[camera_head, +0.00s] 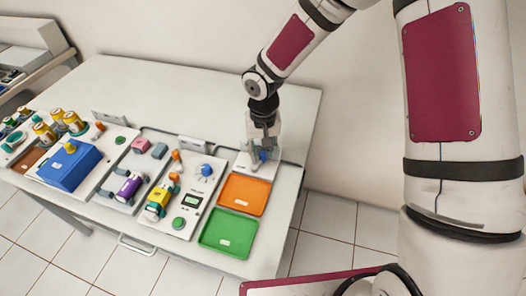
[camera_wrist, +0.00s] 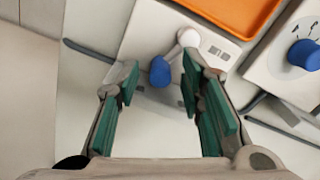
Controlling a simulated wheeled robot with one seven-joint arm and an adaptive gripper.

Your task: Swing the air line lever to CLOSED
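The air line lever has a white arm and a blue knob (camera_wrist: 160,70). It is mounted on a white plate (camera_wrist: 150,38); its white pivot (camera_wrist: 188,38) lies up and right of the knob in the wrist view. In the head view the knob (camera_head: 263,156) is partly hidden by my gripper (camera_head: 262,150). My gripper (camera_wrist: 159,76) is open, with its green-padded fingers on either side of the knob. A gap shows on the left; I cannot tell if the right finger touches the lever. A small grey label on the plate is too small to read.
An orange tray (camera_head: 244,194) and a green tray (camera_head: 228,232) lie in front of the lever plate. A panel with a blue dial (camera_head: 204,170) stands to the left, with several coloured fittings beyond it. The back of the white table (camera_head: 180,95) is clear.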

